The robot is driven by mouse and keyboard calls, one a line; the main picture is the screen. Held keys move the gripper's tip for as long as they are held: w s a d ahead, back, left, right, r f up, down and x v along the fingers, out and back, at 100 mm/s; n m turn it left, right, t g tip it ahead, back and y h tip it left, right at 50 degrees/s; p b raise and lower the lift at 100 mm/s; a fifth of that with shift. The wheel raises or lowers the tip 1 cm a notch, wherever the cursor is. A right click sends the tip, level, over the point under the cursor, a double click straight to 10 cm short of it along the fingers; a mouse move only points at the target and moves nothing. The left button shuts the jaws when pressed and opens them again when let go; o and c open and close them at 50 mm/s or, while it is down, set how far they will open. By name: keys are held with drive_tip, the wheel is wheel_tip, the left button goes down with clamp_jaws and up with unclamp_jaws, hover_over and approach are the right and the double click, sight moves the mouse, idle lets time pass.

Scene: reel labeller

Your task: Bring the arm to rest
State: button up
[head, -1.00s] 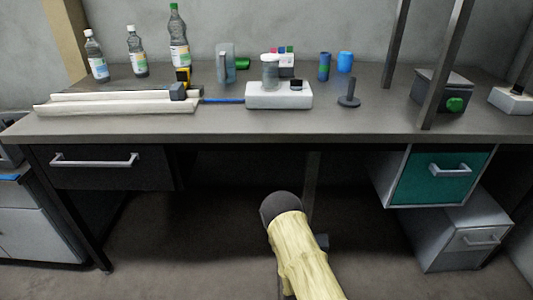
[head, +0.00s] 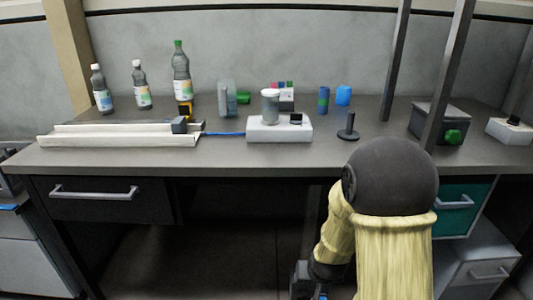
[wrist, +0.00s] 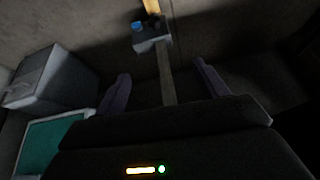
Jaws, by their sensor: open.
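My arm (head: 385,235), in a pale yellow sleeve with a dark rounded joint, rises in front of the bench at the right of centre in the head view. Its lower part folds down to the left, below the bench top. My gripper (wrist: 163,84) shows in the wrist view with its two fingers spread apart and nothing between them. In the head view only dark parts near the wrist show at the bottom edge, and the fingertips cannot be made out.
The grey bench (head: 225,158) carries bottles (head: 181,75), a white device with a jar (head: 280,130), and a dark spindle (head: 348,130). A teal drawer (head: 462,205) hangs under its right side, partly hidden by my arm. A grey cabinet (wrist: 50,80) is at left in the wrist view.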

drive_tip(key=s+d+r+g, duration=0.2)
drive_tip(key=s+r, duration=0.8)
drive_tip(key=s, duration=0.3)
wheel_tip(320, 180, up, 36)
drive_tip(key=p, duration=3.7)
drive_tip(key=shift+w+n, duration=0.25)
drive_tip(key=shift+n, duration=0.15)
